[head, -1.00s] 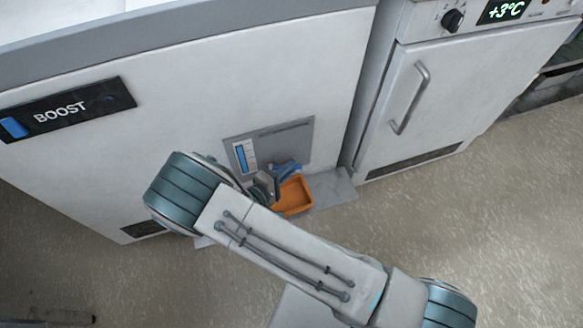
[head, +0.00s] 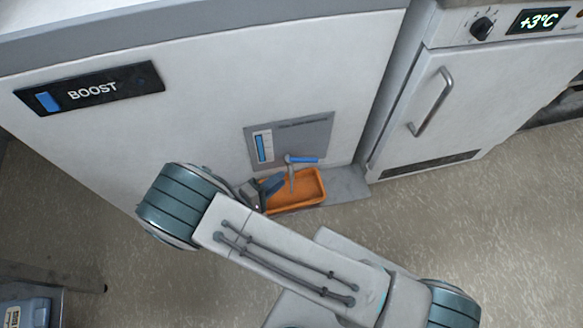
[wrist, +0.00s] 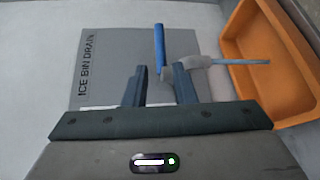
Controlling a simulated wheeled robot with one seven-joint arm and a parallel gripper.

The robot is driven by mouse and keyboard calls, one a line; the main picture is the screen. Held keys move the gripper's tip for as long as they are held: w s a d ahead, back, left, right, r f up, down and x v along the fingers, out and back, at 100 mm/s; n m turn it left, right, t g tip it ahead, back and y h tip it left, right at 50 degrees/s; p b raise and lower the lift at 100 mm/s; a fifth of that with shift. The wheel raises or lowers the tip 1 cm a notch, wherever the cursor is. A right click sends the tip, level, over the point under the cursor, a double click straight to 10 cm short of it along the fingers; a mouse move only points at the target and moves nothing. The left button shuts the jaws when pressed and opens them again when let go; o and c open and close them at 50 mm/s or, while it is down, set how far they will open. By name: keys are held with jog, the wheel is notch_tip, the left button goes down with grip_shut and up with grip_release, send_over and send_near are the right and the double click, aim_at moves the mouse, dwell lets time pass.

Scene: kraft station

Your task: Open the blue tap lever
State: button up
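The tap's blue lever (head: 303,159) points right, roughly level, in the head view. It shows as a blue bar (wrist: 160,45) pointing up in the wrist view. The grey tap (wrist: 196,62) sits on the "ICE BIN DRAIN" panel (wrist: 108,48). A thin light-blue strip (wrist: 245,62), which looks like water, runs from its spout towards the orange tray (head: 312,196). My gripper (head: 268,188) is low at the left of the tap. In the wrist view my gripper (wrist: 160,80) has its fingers apart, with the lever's base in line with the gap; contact cannot be told.
The orange tray stands on a grey ledge (head: 347,184) below the tap. A white fridge (head: 425,105) with a handle is at the right. The "BOOST" plate (head: 92,89) is on the white front. Floor at the right is clear.

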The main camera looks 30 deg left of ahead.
jog(key=shift+v, duration=1.75)
jog(key=shift+c, duration=0.3)
